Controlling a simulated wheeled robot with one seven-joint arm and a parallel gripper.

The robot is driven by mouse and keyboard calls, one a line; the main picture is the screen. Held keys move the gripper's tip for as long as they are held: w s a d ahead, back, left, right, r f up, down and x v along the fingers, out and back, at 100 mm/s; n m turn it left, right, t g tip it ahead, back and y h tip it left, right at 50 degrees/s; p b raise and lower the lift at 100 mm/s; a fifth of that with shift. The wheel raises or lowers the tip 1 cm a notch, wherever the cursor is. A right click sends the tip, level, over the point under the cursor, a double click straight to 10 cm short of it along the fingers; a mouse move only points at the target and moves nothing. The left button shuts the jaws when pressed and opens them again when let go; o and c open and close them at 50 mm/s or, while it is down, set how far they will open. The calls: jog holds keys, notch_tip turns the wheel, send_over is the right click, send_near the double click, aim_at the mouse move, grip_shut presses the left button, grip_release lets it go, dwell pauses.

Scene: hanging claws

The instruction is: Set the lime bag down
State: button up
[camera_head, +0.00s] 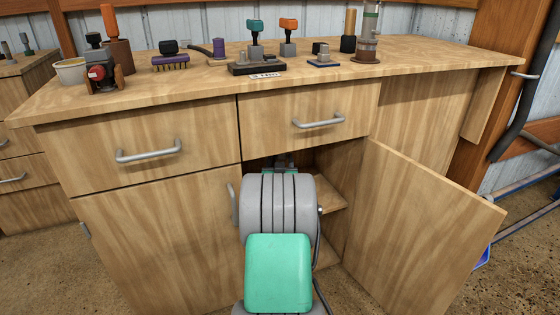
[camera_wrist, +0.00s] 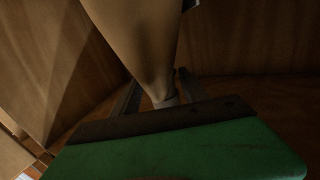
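A tan-brown, smooth, tapering thing, which I take to be the lime bag (camera_wrist: 135,35), fills the upper middle of the wrist view. It narrows toward my gripper, with a small greyish end near the palm. My gripper (camera_wrist: 158,78) has one dark finger on each side of this narrow part, and both fingertips appear to touch it. The bag's far end runs out of the picture. In the head view my arm reaches into the open cabinet and hides the bag and most of my gripper.
The open cabinet (camera_head: 355,130) has a shelf (camera_head: 330,193) inside. Its right door (camera_head: 415,230) stands swung outward; the left door (camera_head: 160,240) is shut. Two closed drawers sit above. The worktop (camera_head: 200,88) carries several small tools, stamps and a pale pot (camera_head: 70,70).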

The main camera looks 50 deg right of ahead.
jog(key=shift+o, duration=0.4)
jog(key=shift+r, duration=0.25)
jog(key=p+v, duration=0.3)
jog(key=v, duration=0.9)
jog(key=shift+f+p, duration=0.15)
jog(key=shift+p, duration=0.2)
